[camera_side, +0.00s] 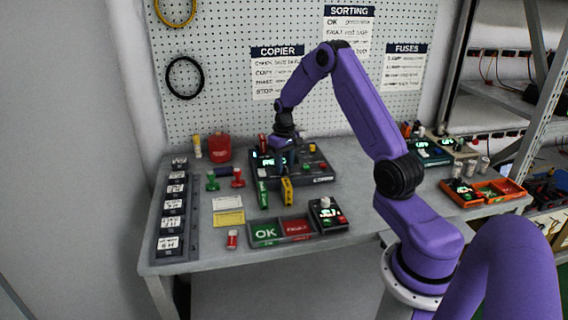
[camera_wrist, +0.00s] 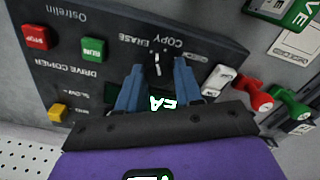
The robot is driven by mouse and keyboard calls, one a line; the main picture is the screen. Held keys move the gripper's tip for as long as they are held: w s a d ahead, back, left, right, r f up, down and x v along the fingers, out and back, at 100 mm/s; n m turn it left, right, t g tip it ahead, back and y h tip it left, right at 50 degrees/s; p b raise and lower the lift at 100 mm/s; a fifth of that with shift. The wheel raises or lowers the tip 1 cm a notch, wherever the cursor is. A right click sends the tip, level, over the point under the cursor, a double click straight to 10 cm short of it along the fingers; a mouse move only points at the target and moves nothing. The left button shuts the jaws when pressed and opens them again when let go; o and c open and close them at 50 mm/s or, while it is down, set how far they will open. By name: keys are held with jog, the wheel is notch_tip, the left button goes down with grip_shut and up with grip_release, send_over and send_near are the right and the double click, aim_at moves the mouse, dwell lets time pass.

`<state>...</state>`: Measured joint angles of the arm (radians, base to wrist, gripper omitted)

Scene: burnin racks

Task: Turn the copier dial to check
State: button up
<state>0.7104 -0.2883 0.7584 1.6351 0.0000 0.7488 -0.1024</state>
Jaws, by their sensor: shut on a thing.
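The dark drive copier (camera_side: 322,178) lies on the bench in the side view, and its panel (camera_wrist: 215,48) fills much of the wrist view. Its black dial (camera_wrist: 155,70) sits below the printed words ERASE and COPY. My gripper (camera_wrist: 158,66) has its two blue fingers on either side of the dial and is shut on it. In the side view my gripper (camera_side: 287,160) reaches down over the copier's left part. The dial is hidden there. A lit display (camera_wrist: 162,103) shows partly between the fingers.
The copier carries a red STOP button (camera_wrist: 36,37), a green RUN button (camera_wrist: 94,50) and a yellow button (camera_wrist: 57,112). A white switch (camera_wrist: 219,80) is close to the right finger.

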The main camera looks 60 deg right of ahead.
aim_at(284, 166)
jog(key=m, duration=1.4)
jog(key=shift+w+r+m, duration=0.1)
jog(key=shift+m, duration=0.2)
dwell(0.4)
jog(key=o, duration=1)
notch_tip(284, 166, up, 17)
jog(key=shift+r, duration=0.15)
